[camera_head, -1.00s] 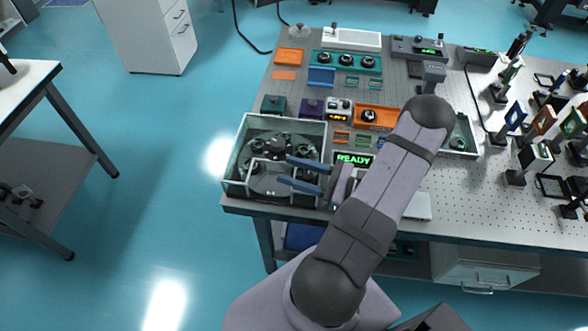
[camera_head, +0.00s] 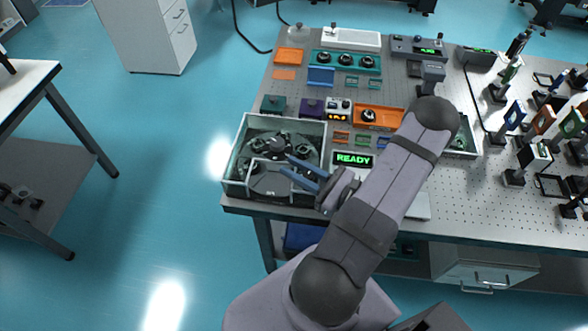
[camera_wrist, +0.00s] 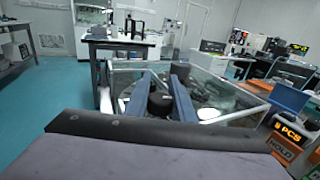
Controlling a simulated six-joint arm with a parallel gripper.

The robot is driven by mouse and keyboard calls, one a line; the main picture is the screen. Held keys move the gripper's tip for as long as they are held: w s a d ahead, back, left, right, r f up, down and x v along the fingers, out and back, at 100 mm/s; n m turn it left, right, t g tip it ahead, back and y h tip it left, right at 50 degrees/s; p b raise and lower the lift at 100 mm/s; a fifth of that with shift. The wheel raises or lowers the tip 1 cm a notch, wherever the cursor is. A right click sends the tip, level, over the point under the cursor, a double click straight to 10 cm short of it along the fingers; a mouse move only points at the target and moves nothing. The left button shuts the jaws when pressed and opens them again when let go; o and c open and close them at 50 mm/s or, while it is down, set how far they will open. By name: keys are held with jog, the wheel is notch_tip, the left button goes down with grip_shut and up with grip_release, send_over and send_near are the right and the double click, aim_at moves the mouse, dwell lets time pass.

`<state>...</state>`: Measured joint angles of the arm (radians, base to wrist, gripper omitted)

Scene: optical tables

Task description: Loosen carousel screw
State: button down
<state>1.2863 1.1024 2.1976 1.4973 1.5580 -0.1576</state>
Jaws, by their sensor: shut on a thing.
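The carousel (camera_head: 262,147) is a dark round unit with several black parts, inside a clear-walled box at the near left corner of the optical table. My gripper (camera_head: 285,164) reaches over the box's right wall from the right, its two blue fingers pointing left and into the box. In the wrist view my gripper (camera_wrist: 160,88) has a black round knob (camera_wrist: 159,104) between its fingers, and it is shut on this knob. I take the knob for the carousel screw. In the head view the fingers mostly hide it. The screw's thread is not visible.
The clear box (camera_head: 225,176) has raised walls and a rim around the carousel. A green READY display (camera_head: 353,159) stands just right of the box. Orange trays (camera_head: 378,116) and small modules fill the table behind. Open floor lies to the left.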

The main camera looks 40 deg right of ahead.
jog(key=m+h, duration=0.2)
jog(key=h, duration=0.1)
jog(key=d+m+t+h, duration=0.1)
jog(key=h, duration=0.1)
jog(key=shift+w+m+h+b, duration=0.15)
jog(key=shift+m+h+b, duration=0.15)
jog(key=shift+m+h, duration=0.1)
jog(key=shift+d+m+h, duration=0.35)
jog(key=shift+m+h, duration=0.35)
jog(key=shift+h, duration=0.4)
jog(key=c, duration=1.5)
grip_release()
jog(key=shift+s+b, duration=0.55)
jog(key=shift+s, duration=0.2)
jog(key=shift+s+a, duration=0.2)
jog(key=shift+s, duration=1.25)
jog(key=shift+s+a, duration=0.15)
jog(key=shift+s, duration=1.3)
